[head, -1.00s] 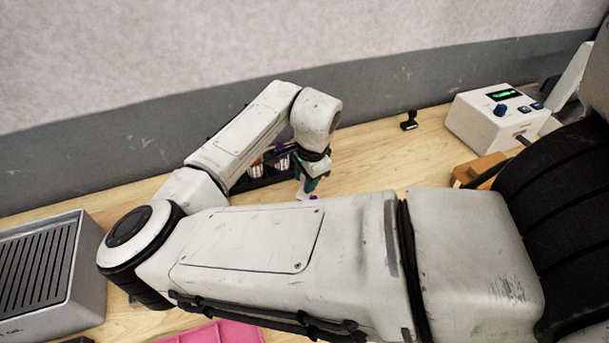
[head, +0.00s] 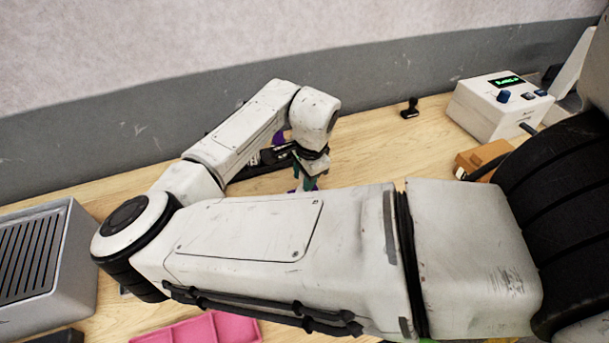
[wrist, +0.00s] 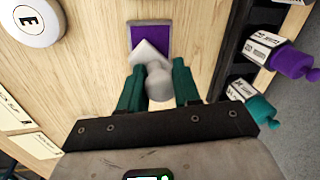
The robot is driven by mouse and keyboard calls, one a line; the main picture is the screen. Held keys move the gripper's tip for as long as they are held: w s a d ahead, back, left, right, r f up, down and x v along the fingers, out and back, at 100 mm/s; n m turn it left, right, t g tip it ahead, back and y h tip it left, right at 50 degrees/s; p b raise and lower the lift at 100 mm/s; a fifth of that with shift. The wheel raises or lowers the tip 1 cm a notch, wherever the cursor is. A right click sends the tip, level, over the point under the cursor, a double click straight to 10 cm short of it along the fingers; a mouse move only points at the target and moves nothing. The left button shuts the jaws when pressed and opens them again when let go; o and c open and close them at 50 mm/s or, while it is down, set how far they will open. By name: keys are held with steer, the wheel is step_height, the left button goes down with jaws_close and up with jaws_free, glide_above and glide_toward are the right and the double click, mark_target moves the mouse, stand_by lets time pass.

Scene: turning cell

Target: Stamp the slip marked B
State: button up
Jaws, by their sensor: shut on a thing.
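In the wrist view my gripper (wrist: 158,66) has green fingers shut on a pale grey object (wrist: 160,86) with a rounded body and a squarish end, likely a stamp. Its far end overlaps a purple square with a pale rim (wrist: 150,34); I cannot tell whether it touches it. Two cream slips lie at the left, an upper one (wrist: 12,113) and a lower one (wrist: 36,146); their print is too small to read, so I cannot tell which is B. In the head view my gripper (head: 307,182) points down, partly hidden behind my arm.
A dark rack (wrist: 237,66) holding bottles with purple (wrist: 293,62) and green (wrist: 262,109) caps stands close on the right. The head view shows a control box (head: 492,112), a small black object (head: 410,108) and a pink tray (head: 195,331).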

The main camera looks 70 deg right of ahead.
steer(key=shift+f, duration=0.6)
stand_by(1.6)
steer(key=shift+r+p, duration=2.85)
steer(key=shift+r, duration=0.8)
steer(key=shift+s+f, duration=0.1)
